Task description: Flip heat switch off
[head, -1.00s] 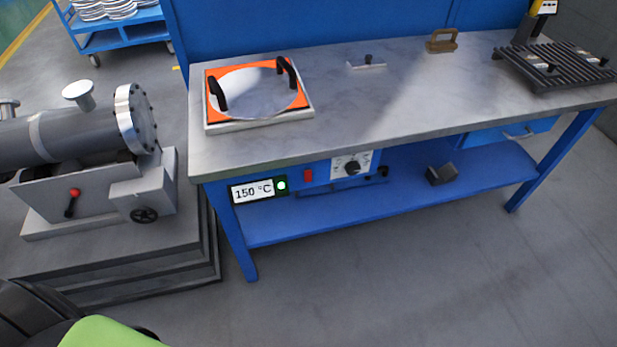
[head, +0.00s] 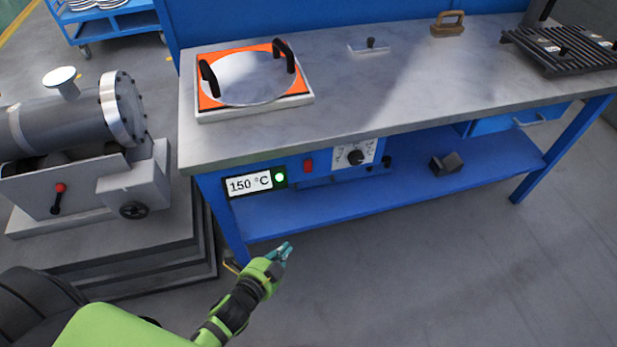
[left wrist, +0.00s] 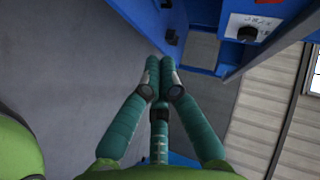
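The heat switch (head: 308,166) is a small red rocker on the blue front rail below the worktop. It sits between the 150 °C display (head: 250,184) with its lit green lamp (head: 280,177) and a white panel with a black dial knob (head: 355,157). Whether the rocker is tilted on or off is too small to tell. My left gripper (head: 286,250) is below and in front of the rail, apart from the switch. In the left wrist view its teal fingers (left wrist: 160,65) meet at the tips, with nothing visible between them. My right gripper is not in view.
The hot plate (head: 302,105) with an orange surface and a round two-handled disc stands on the grey worktop (head: 420,95). A blue lower shelf (head: 390,205) juts below the switch. A flanged machine (head: 85,120) stands at left. The floor in front is clear.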

